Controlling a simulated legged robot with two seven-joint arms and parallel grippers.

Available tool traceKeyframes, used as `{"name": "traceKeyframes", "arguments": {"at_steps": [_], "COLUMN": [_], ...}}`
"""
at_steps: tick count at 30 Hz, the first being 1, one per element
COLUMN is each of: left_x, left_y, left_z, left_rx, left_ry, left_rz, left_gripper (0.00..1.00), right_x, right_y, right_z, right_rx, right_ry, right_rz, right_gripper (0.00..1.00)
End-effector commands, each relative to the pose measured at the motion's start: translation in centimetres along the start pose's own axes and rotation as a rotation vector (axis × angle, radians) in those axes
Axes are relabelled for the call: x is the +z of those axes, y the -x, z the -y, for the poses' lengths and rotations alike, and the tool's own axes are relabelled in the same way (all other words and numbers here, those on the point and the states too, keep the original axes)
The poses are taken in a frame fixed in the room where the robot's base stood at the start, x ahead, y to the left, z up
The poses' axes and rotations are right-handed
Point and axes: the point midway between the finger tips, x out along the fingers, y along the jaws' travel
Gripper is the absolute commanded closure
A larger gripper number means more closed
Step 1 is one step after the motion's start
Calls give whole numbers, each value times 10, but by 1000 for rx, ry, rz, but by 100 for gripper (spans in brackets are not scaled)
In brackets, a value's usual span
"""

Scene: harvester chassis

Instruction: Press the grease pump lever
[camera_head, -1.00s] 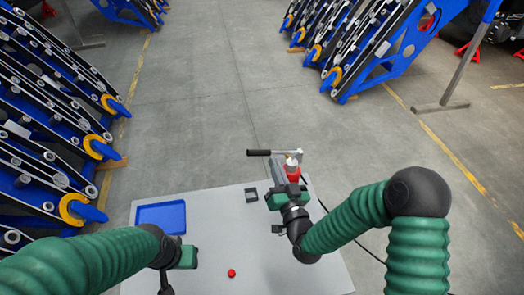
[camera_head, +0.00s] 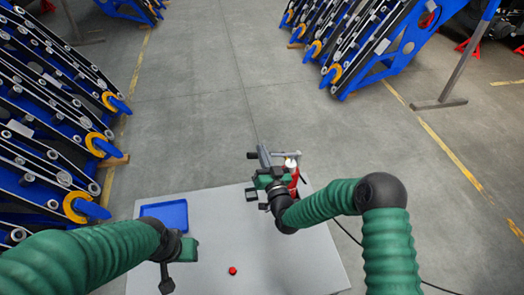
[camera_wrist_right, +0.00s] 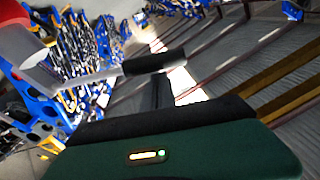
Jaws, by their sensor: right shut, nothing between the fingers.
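The grease pump has a red body (camera_head: 293,181), a pale top (camera_head: 291,163) and a grey lever (camera_head: 283,154) with a black handle (camera_head: 252,155). It stands at the far right part of the pale table.
A blue tray (camera_head: 166,215) lies at the table's left, and a small red object (camera_head: 232,271) near its middle. Blue machine frames (camera_head: 45,140) stand at left. The table's centre (camera_head: 225,235) is largely clear.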

Motion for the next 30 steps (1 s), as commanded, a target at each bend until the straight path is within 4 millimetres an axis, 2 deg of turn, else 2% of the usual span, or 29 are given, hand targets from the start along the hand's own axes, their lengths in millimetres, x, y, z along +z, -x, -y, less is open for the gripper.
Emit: {"name": "traceKeyframes", "arguments": {"at_steps": [4, 12, 17, 23, 30], "left_x": [0, 0, 1, 6, 15], "left_y": [2, 2, -3, -24, -63], "left_z": [0, 0, 0, 0, 0], "left_rx": [0, 0, 0, 0, 0], "left_ry": [0, 0, 0, 0, 0], "left_rz": [0, 0, 0, 0, 0], "left_gripper": [64, 64, 64, 64, 64], "right_x": [6, 7, 12, 29, 59], "right_y": [3, 3, 3, 6, 10], "right_z": [0, 0, 0, 0, -2], "right_rx": [-1, -1, -3, -14, -38], "right_ry": [1, 1, 14, 88, 251], "right_rz": [-1, -1, 0, 1, 0], "right_gripper": [100, 100, 100, 100, 100]}}
